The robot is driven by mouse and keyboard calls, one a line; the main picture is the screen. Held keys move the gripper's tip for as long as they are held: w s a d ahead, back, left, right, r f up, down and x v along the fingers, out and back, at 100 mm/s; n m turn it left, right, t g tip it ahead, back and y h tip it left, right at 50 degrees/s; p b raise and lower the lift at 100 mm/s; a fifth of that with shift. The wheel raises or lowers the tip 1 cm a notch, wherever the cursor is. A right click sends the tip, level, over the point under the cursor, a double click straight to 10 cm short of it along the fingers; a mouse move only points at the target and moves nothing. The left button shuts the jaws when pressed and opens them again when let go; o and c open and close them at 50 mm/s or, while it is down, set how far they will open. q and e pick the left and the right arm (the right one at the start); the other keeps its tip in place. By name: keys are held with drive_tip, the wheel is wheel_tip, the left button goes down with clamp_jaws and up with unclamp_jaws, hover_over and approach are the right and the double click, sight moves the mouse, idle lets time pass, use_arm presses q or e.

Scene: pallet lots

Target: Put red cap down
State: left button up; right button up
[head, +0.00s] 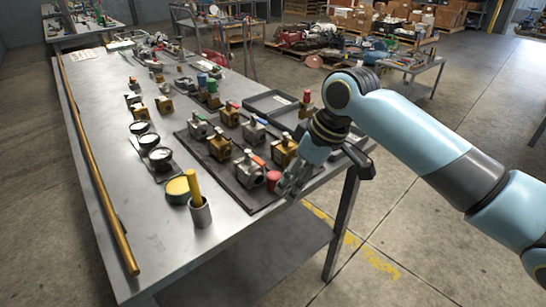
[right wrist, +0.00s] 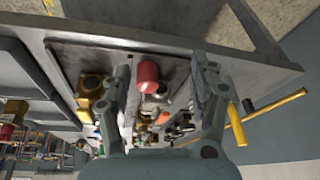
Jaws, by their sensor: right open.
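The red cap (head: 273,178) is at the near right part of the dark mat (head: 262,203) on the workbench, beside a grey valve body (head: 247,172). My right gripper (head: 287,187) is just right of the cap, pointing down at the bench. In the right wrist view the red cap (right wrist: 148,75) shows between the two spread fingers of the gripper (right wrist: 166,78), nearer the left finger. The fingers look apart from it. Whether the cap rests on the mat or on a part is hard to tell. My left gripper is not in view.
Several brass and grey valves, including a brass one (head: 220,146), crowd the mat. A grey cup with a yellow rod (head: 200,213) stands near the front. Black trays (head: 271,102) lie behind. A long brass bar (head: 93,160) runs along the left edge. The bench's front left is clear.

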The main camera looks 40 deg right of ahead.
sight(277, 175)
wheel_tip(277, 175, up, 6)
drive_tip(key=w+d+p, duration=0.1)
drive_tip(key=w+p, duration=0.1)
drive_tip(key=shift+t, duration=0.4)
drive_tip(key=x, duration=0.5)
drive_tip(key=shift+w+b, duration=0.2)
drive_tip(key=shift+b, duration=0.2)
drive_tip(key=x, duration=0.6)
drive_tip(key=shift+w, duration=0.3)
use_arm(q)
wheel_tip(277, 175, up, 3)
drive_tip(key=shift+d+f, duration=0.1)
use_arm(e)
drive_tip(key=shift+d, duration=0.1)
clamp_jaws()
drive_tip(key=shift+r, duration=0.15)
